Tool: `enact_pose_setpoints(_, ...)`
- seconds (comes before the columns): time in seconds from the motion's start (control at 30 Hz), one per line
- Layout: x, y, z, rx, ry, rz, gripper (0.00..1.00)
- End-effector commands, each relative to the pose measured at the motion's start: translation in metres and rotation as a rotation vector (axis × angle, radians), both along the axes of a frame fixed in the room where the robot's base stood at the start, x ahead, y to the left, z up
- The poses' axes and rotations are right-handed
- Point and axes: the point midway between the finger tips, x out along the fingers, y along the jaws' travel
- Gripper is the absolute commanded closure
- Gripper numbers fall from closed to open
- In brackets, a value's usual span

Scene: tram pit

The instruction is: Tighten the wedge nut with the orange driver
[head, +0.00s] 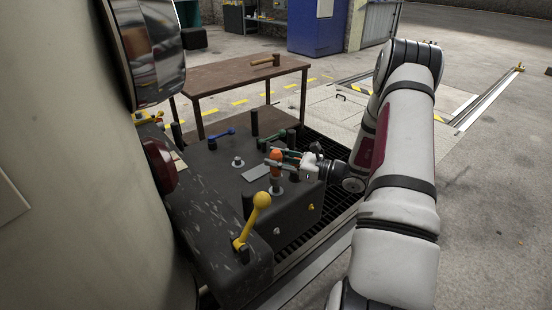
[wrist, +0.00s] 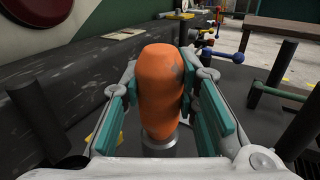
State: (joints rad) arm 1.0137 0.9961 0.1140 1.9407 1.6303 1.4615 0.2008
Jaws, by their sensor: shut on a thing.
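The orange driver (head: 276,166) stands upright on the dark machine block; it fills the middle of the wrist view (wrist: 160,85). My gripper (head: 277,157) is shut on the driver, with a teal pad on each side of its orange body in the wrist view. A silver round piece (head: 276,190) shows under the driver; it also shows in the wrist view (wrist: 158,147). The driver's lower end is hidden, so I cannot tell whether it sits on the wedge nut. A bare silver nut-like fitting (head: 237,162) stands on the block to the left.
A yellow-knobbed lever (head: 258,207) rises in front of the block. Dark posts, a blue-handled lever (head: 222,134) and a flat grey plate (head: 256,172) are close by. A large pale curved body (head: 70,170) bounds the left. A brown table (head: 240,78) with a hammer (head: 265,61) stands behind.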

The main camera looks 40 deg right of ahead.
Motion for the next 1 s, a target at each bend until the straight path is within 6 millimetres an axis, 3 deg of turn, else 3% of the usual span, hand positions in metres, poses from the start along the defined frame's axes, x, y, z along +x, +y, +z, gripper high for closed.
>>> enact_pose_setpoints(1.0, 0.000, 0.000, -0.022, 0.000, -0.001, 0.000, 1.00)
